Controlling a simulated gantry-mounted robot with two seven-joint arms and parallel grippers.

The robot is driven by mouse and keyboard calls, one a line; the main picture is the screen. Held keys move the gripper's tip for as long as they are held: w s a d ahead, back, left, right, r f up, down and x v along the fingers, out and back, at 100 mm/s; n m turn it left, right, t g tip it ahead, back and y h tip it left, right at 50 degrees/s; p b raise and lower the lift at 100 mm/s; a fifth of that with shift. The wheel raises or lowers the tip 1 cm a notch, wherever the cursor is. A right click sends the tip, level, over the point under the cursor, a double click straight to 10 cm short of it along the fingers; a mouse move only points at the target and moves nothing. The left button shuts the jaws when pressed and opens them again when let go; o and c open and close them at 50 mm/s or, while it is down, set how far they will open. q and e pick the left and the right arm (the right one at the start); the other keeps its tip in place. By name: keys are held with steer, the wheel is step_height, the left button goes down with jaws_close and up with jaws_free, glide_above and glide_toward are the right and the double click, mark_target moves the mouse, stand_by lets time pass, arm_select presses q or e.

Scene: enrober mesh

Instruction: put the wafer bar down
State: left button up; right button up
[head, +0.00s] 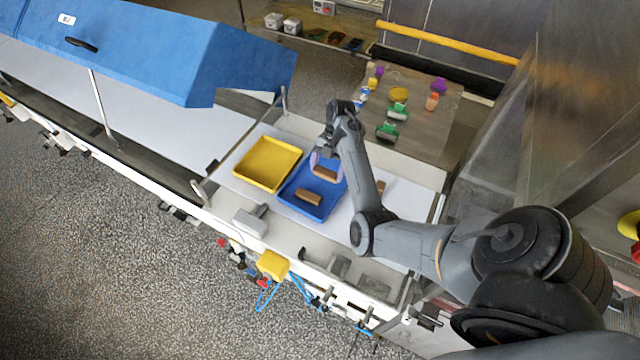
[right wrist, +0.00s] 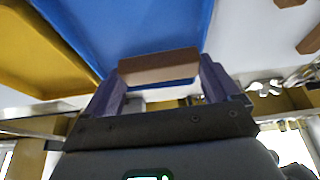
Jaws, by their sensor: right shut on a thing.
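A brown wafer bar (head: 325,174) is held between the pale purple fingers of my right gripper (head: 326,166), over the far part of the blue tray (head: 291,199). In the right wrist view the bar (right wrist: 158,67) spans the gap between both fingers of the gripper (right wrist: 160,80), with the blue tray (right wrist: 130,25) behind it. Whether the bar touches the tray floor I cannot tell. Another brown bar (head: 309,197) lies in the near part of the blue tray. My left gripper is not in view.
A yellow tray (head: 268,163) stands left of the blue one and looks empty. Another brown bar (head: 381,187) lies right of the blue tray, partly behind my arm. A grey scraper-like tool (head: 250,220) lies in front. A blue hood (head: 200,55) rises at the left.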

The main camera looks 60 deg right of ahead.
mark_target(320, 182)
steer(key=shift+w+a+f+b, duration=0.15)
steer(key=shift+w+f, duration=0.25)
steer(key=shift+w, duration=0.25)
steer(key=shift+w+a+f+b, duration=0.15)
steer(key=shift+w+f, duration=0.2)
steer(key=shift+w, duration=0.25)
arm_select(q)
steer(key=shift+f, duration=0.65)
arm_select(e)
steer(key=shift+d+f, duration=0.1)
steer(key=shift+f, duration=1.85)
steer(key=shift+f, duration=0.1)
steer(key=o, duration=0.5)
